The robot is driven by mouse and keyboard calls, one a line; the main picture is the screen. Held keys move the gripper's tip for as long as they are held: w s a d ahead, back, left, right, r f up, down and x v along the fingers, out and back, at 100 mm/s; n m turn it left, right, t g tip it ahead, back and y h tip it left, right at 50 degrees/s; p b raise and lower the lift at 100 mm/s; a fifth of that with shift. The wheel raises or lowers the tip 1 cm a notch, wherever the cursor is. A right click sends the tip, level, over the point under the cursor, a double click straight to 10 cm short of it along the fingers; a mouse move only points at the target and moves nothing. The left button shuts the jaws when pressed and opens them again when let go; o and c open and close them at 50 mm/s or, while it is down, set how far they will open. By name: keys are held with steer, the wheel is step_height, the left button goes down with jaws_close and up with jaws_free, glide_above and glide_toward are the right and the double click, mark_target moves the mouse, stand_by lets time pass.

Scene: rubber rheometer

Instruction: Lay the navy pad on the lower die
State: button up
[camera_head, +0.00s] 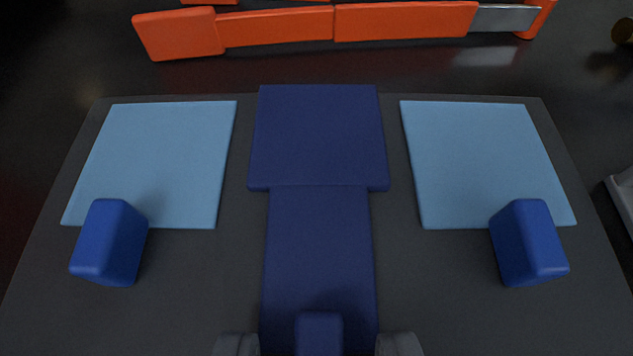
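The navy pad (318,138) is a flat square with a narrower navy strip (319,245) running from it toward me. It lies on a dark grey board (180,300), between two light blue pads (155,160) (485,160). A small navy block (319,333) stands on the strip at the bottom edge of the view. My gripper (318,346) shows only as two grey fingertips at the bottom edge, one on each side of the block. They are wide apart, with a gap to the block on both sides. I cannot make out the lower die.
A blue block stands at the near outer corner of each light blue pad, at left (110,243) and right (528,243). Orange pieces (400,22), one ending in a metal plate (503,18), lie beyond the board. A pale grey object (624,205) shows at the right edge.

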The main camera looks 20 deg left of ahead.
steer(key=shift+f, duration=0.1)
jaws_close()
steer(key=shift+w+r, duration=0.1)
steer(key=shift+r, duration=0.45)
steer(key=shift+r+p, duration=0.1)
steer(key=shift+p, duration=0.3)
